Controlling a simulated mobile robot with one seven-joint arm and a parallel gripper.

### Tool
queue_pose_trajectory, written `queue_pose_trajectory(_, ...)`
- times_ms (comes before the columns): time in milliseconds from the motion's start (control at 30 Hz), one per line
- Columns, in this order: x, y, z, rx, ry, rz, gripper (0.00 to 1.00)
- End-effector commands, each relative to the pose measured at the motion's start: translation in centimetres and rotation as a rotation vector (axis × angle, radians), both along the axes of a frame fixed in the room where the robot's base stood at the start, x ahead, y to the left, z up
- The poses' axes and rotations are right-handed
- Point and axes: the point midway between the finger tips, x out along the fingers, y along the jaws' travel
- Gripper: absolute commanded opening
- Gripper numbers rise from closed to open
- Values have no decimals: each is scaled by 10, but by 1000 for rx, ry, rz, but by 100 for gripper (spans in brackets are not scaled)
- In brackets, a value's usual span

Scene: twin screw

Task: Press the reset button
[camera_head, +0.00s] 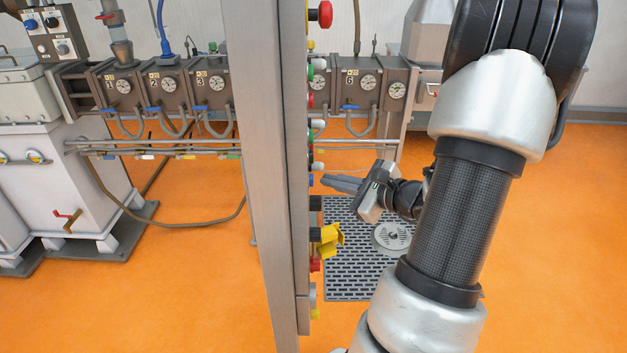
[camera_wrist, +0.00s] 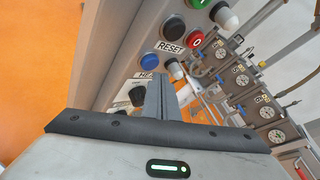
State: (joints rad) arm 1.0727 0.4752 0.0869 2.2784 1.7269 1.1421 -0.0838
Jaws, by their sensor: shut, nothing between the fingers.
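In the wrist view a light control panel shows a RESET label (camera_wrist: 171,48). A round blue button (camera_wrist: 152,57) sits just below the label and a black button (camera_wrist: 173,27) just above it. My gripper (camera_wrist: 160,84) is shut and empty, its fingertips just below the blue button in the picture; I cannot tell whether they touch the panel. In the head view my gripper (camera_head: 325,181) points left at the panel's button face, which is seen almost edge-on, with a small blue button (camera_head: 311,180) at about fingertip height.
The panel's grey side (camera_head: 262,130) stands upright in the middle. Numbered gauge units (camera_head: 190,90) line the back. A floor grate (camera_head: 350,275) lies below.

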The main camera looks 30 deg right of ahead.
Motion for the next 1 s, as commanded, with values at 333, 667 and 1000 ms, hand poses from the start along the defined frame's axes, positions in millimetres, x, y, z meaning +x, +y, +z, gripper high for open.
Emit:
queue_pose_trajectory(333, -4, -9, 0, -2, -1, -4, 0)
queue_pose_trajectory(667, -21, -36, 0, -1, 0, -2, 0)
queue_pose_trajectory(1000, -26, -43, 0, 0, 0, -1, 0)
